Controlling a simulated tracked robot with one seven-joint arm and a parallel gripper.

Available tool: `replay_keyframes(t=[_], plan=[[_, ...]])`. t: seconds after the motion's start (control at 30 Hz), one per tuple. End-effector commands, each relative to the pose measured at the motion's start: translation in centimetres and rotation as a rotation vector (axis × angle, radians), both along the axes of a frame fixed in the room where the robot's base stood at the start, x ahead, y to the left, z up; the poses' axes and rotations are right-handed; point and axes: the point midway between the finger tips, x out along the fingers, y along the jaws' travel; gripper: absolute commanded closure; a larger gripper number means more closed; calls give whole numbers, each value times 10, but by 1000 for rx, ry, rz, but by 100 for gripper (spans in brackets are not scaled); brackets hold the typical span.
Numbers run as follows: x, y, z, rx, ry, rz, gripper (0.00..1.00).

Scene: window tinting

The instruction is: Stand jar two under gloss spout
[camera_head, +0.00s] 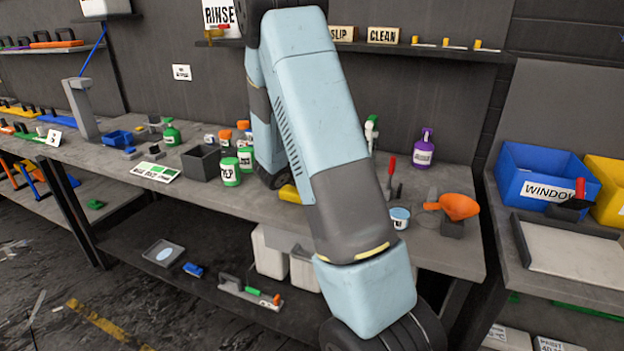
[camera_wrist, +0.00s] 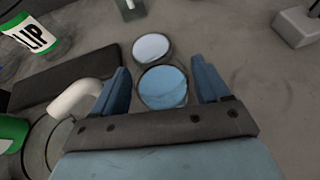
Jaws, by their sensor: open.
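My gripper (camera_wrist: 160,70) shows in the wrist view with its two blue fingers apart. A round jar with blue contents (camera_wrist: 163,88) lies between the fingers, seen from above; I cannot tell if they touch it. A second round, pale-topped thing (camera_wrist: 152,47) sits just beyond it. No number is readable on either, so I cannot tell which is jar two. A white curved pipe (camera_wrist: 75,98), perhaps a spout, is left of the fingers. In the head view, a small jar with a light blue top (camera_head: 400,217) stands on the bench right of my arm. My gripper is hidden there.
A SLIP jar (camera_wrist: 32,36) and a dark flat plate (camera_wrist: 65,76) are at left in the wrist view. A grey block (camera_wrist: 298,25) is at far right.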

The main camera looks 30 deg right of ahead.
Motion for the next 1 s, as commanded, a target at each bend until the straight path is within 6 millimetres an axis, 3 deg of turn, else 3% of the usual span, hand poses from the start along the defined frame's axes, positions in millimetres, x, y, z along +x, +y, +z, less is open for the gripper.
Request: replay_keyframes(t=[0.33,0.8,1.0], plan=[[3,-7,-4,1,0,0,25],[3,-6,-4,1,0,0,69],[3,-6,-3,1,-1,0,70]])
